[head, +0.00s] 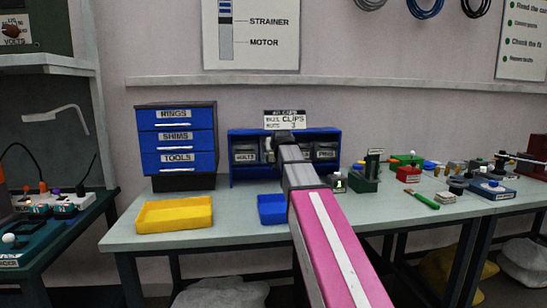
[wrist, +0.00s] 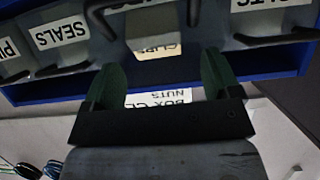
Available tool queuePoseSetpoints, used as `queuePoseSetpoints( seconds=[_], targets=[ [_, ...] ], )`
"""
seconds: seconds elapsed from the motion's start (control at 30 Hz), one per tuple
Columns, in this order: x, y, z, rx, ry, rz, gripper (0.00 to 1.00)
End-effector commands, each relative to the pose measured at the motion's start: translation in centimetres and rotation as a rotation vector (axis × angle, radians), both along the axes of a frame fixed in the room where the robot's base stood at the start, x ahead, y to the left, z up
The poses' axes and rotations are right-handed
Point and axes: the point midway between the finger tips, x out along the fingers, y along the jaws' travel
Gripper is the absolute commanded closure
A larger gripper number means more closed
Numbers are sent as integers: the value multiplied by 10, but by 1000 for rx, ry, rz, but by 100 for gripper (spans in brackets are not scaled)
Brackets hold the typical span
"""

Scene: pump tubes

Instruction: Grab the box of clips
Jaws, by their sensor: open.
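The clips box (wrist: 158,22) is a grey box in the wrist view, at the top middle, with a pale label reading "CLIPS" upside down. My gripper (wrist: 160,60) is open, with a dark green finger on either side of the box's near end. I cannot tell whether the fingers touch it. In the head view my gripper (head: 285,142) is at the middle of the blue rack (head: 234,172), and my arm hides the clips box there.
Other labelled grey boxes flank it, including SEALS (wrist: 62,38), with dark handles close by. A blue drawer cabinet (head: 177,140) stands left. A yellow tray (head: 175,214) and a small blue tray (head: 271,209) sit in front. Small parts and a green pen (head: 421,199) lie right.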

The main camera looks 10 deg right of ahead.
Motion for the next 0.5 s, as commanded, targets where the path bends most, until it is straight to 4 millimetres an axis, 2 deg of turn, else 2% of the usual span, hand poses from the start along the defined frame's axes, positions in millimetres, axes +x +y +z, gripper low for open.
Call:
queuePoseSetpoints(
  seconds=[0.2,0.3,0.5],
  targets=[
    [30,-3,-13,0,1,0,17],
    [39,-2,-18,0,1,0,17],
    [40,-2,-19,0,0,0,17]
  ],
)
